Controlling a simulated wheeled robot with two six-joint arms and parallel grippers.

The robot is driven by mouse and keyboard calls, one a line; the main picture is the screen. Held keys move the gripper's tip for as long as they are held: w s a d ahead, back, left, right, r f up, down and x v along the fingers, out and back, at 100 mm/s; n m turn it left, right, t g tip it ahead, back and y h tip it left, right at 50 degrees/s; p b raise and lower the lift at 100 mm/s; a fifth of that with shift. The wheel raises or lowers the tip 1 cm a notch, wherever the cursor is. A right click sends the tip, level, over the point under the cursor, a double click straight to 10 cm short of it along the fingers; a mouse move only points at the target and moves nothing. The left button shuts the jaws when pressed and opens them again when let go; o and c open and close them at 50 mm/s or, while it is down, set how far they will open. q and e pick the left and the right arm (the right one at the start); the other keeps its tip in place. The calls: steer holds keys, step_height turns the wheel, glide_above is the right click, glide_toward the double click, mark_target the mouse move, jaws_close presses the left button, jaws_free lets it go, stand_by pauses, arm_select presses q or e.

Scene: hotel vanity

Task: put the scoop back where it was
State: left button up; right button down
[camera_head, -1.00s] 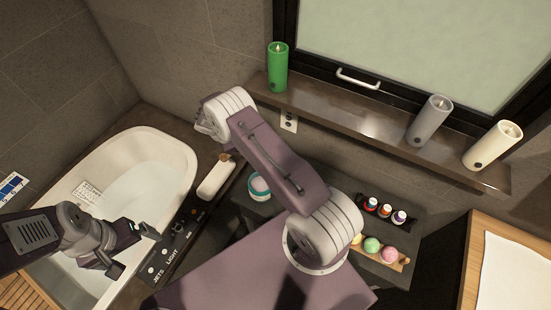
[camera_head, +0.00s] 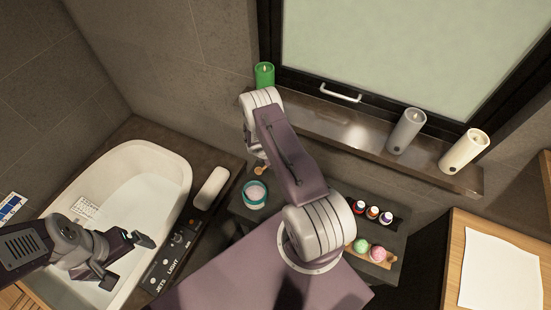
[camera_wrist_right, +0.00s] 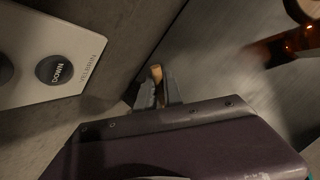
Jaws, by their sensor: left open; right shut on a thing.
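My right gripper (camera_wrist_right: 158,92) is shut on the scoop; a small tan wooden part of the scoop (camera_wrist_right: 156,72) shows between the grey fingertips in the right wrist view. In the head view the wooden scoop (camera_head: 261,166) shows just behind a teal-rimmed jar (camera_head: 255,196) with pale contents. My right arm hides the right gripper there, and the rest of the scoop is hard to make out. My left gripper (camera_head: 125,262) is open and empty over the bathtub's near right side.
The bathtub (camera_head: 178,170) is at left, with a control panel (camera_head: 163,268) and white rolled object (camera_head: 211,187) beside it. Small bottles (camera_head: 373,212) and bath balls (camera_head: 378,254) sit at right. A wall plate (camera_wrist_right: 50,55) is close in the wrist view; an amber object (camera_wrist_right: 285,45) is upper right.

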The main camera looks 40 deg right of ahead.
steer(key=shift+f, duration=0.15)
steer(key=c, duration=1.5)
jaws_free()
steer(key=s+a+r+m+y, duration=0.1)
steer(key=s+a+r+m, duration=0.2)
steer(key=r, duration=0.4)
steer(key=s+a+r+m, duration=0.1)
steer(key=a+r+m, duration=0.1)
steer(key=a+r, duration=0.45)
steer(key=s+a+r+m+y, duration=0.1)
steer(key=s+a+r+m, duration=0.15)
steer(key=r, duration=0.65)
steer(key=s+a+r+m+y, duration=0.3)
steer(key=s+a+r+m, duration=0.3)
steer(key=s+a+m, duration=0.25)
steer(key=shift+n, duration=0.4)
steer(key=shift+s+d+f+b, duration=0.1)
steer(key=shift+d+f+b, duration=0.05)
steer(key=shift+f+b, duration=2.15)
